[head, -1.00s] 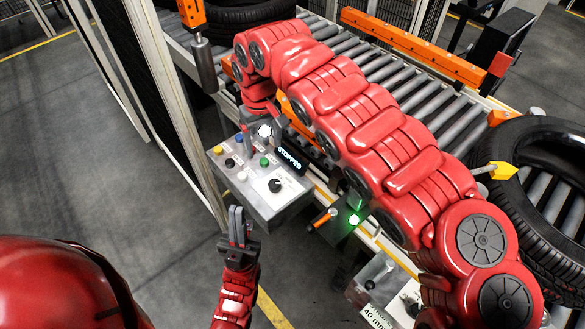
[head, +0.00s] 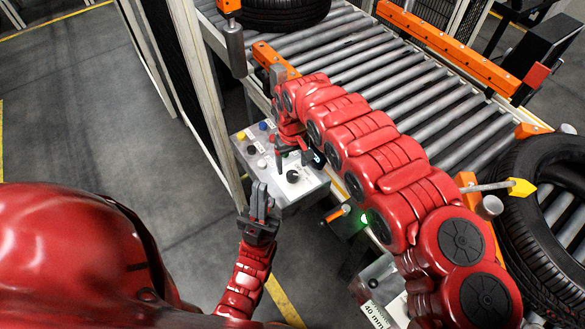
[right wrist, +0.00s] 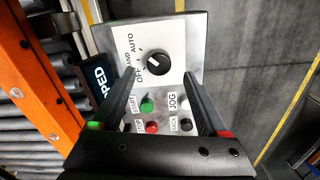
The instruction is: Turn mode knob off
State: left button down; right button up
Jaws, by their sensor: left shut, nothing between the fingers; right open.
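The mode knob (head: 292,176) is a black rotary knob on a white plate of the grey control panel (head: 309,190). In the right wrist view the knob (right wrist: 158,62) sits just beyond the fingertips, beside the OFF, HAND and AUTO labels; its exact setting is hard to read. My right gripper (head: 291,159) is open above the panel, its fingers pointing down. In its wrist view the open fingers (right wrist: 160,82) stand apart with nothing between them. My left gripper (head: 262,191) is shut and empty by the panel's front-left edge.
Green (right wrist: 147,105) and red (right wrist: 152,127) buttons sit close to the right fingers. A partly hidden display (right wrist: 102,80) is beside the knob plate. A roller conveyor (head: 390,85) with tyres (head: 530,215) lies behind and right. An orange-handled lever (head: 338,213) is right of the panel.

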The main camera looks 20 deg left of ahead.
aim_at(293, 174)
notch_tip(293, 174, down, 3)
jog(key=shift+f+p, duration=0.2)
jog(key=shift+p, duration=0.1)
jog(key=shift+d+f, duration=0.1)
jog(key=shift+f, duration=0.5)
grip_shut()
